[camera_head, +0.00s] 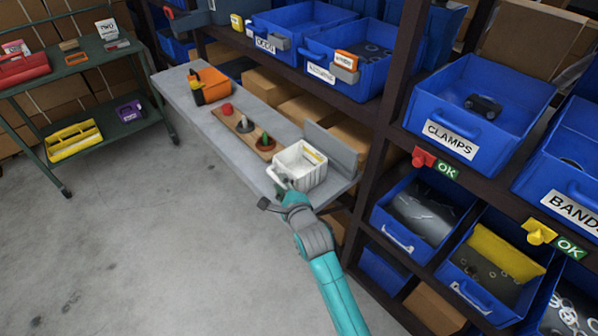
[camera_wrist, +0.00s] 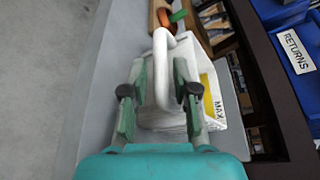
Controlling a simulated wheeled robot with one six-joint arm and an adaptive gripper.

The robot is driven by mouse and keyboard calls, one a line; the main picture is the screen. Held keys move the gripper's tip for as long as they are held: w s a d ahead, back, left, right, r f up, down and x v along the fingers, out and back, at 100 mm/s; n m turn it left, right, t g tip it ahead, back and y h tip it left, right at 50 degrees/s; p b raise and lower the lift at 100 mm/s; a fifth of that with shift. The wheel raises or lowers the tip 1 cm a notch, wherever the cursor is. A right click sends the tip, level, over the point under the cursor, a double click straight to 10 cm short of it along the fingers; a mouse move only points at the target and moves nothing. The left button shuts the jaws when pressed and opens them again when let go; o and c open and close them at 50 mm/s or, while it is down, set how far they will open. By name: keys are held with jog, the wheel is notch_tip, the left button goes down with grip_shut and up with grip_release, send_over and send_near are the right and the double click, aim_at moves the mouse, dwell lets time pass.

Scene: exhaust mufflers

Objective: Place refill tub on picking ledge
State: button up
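The white refill tub (camera_head: 299,166) stands upright at the near end of the grey picking ledge (camera_head: 205,118) in the head view. It appears to rest on the ledge surface. My gripper (camera_head: 284,188) is at the tub's near-left side. In the wrist view my gripper (camera_wrist: 160,85) has one finger on each side of the handle, with narrow gaps visible, so it looks open around it. The tub's underside is hidden.
A wooden board (camera_head: 243,131) with coloured pegs lies on the ledge behind the tub, and an orange bin (camera_head: 212,86) stands farther back. A shelf with blue bins (camera_head: 478,108) rises to the right. A green cart (camera_head: 110,122) stands at left; the floor between is clear.

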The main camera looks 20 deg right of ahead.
jog(key=shift+w, duration=0.3)
grip_shut()
jog(key=shift+r, duration=0.1)
